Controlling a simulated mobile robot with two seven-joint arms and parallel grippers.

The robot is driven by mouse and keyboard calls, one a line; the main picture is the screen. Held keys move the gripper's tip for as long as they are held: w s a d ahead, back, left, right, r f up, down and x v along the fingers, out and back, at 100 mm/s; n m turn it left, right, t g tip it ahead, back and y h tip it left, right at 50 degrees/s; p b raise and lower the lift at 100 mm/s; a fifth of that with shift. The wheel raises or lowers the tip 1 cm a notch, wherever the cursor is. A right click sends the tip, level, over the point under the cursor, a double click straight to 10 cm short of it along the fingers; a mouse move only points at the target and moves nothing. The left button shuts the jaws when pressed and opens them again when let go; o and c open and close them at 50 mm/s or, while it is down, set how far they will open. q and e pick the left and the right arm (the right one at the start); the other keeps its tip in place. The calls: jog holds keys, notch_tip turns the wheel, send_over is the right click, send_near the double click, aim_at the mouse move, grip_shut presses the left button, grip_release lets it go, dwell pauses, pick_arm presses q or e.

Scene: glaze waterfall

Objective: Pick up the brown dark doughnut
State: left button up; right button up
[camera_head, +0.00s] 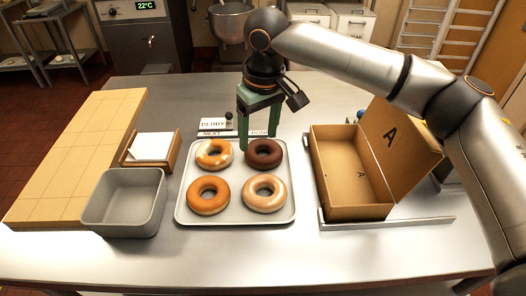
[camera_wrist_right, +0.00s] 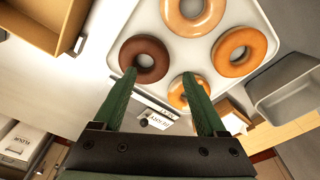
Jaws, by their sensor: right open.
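The dark brown doughnut (camera_head: 264,164) lies at the back right of a light tray (camera_head: 236,219). It also shows in the right wrist view (camera_wrist_right: 144,43), left of centre. My right gripper (camera_head: 259,138) has green fingers pointing down, open and empty, above the back edge of the tray near this doughnut. In the right wrist view the fingertips (camera_wrist_right: 159,75) stand apart, the left one overlapping the doughnut's lower edge in the picture. I cannot tell the exact height. My left gripper is not in view.
Three other doughnuts share the tray: partly glazed (camera_head: 206,160), orange-brown (camera_head: 208,208) and pale glazed (camera_head: 265,204). A grey bin (camera_head: 122,208) stands left, an open cardboard box (camera_head: 355,212) right. A small sign (camera_head: 212,125) stands behind the tray.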

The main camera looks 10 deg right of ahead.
aim_at(253, 155)
jog(key=f, duration=0.2)
jog(key=w+f, duration=0.1)
jog(key=f, duration=0.1)
jog(key=a+f, duration=0.1)
jog(key=f, duration=0.2)
jog(key=shift+w+f, duration=0.1)
jog(key=shift+w, duration=0.15)
jog(key=shift+c, duration=0.2)
grip_shut()
